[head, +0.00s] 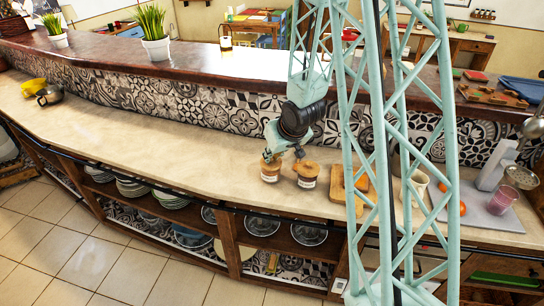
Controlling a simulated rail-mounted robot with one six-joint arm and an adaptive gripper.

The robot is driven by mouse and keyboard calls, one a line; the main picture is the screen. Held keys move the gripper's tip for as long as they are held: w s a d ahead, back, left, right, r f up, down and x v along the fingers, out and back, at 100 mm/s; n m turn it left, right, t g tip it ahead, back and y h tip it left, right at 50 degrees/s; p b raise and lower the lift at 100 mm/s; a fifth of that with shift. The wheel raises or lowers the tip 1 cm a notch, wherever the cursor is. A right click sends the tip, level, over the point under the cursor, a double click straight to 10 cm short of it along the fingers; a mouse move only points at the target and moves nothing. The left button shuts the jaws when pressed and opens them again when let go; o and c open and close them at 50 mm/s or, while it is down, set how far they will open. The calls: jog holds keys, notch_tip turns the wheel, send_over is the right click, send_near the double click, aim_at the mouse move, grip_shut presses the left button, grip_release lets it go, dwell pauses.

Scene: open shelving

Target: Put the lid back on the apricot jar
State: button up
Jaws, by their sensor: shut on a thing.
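Two small jars with brown tops and pale labels stand side by side on the counter below my gripper. The left jar (270,174) is under my gripper's left finger, and the right jar (307,178) is close beside it. My gripper (282,154) points down just above and behind the jars and is shut on what looks like a lid, though the lid's outline blends with the left jar's brown top. I cannot read the labels to tell which jar is the apricot one. I cannot tell whether the held piece touches the jar.
A wooden board (350,187) lies right of the jars, with a pale mug (414,186) beyond it. The tiled wall (200,108) rises behind.

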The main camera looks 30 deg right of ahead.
jog(key=o, duration=0.8)
jog(key=o, duration=0.5)
jog(key=shift+r, duration=0.15)
jog(key=shift+r+p, duration=3)
jog(key=shift+r, duration=0.35)
